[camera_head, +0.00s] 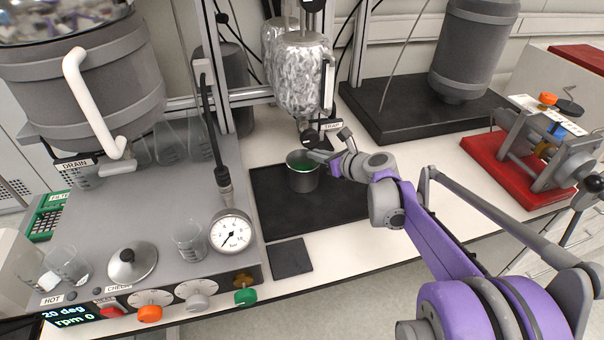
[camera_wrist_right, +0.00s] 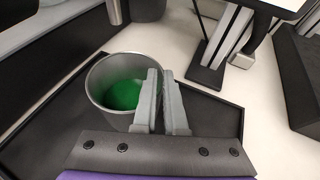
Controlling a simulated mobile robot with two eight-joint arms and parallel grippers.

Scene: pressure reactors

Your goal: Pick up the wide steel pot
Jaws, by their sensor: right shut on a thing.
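The wide steel pot (camera_head: 303,180) is a grey metal cup with green content inside. It stands upright on the black mat, below the drain outlet of the foil-wrapped vessel. My right gripper (camera_head: 319,157) reaches it from the right and is shut on its rim. In the right wrist view the pot (camera_wrist_right: 104,88) shows its open top and green content. There one finger of the gripper (camera_wrist_right: 162,95) lies inside the rim and the other outside, with the wall between them. My left gripper is not in view.
The black mat (camera_head: 265,205) lies on the white bench, with a small dark pad (camera_head: 291,258) in front. The foil-wrapped vessel (camera_head: 300,75) hangs above. A grey console with a gauge (camera_head: 230,232) and glass beakers (camera_head: 188,240) stands left. A red-based device (camera_head: 525,175) stands right.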

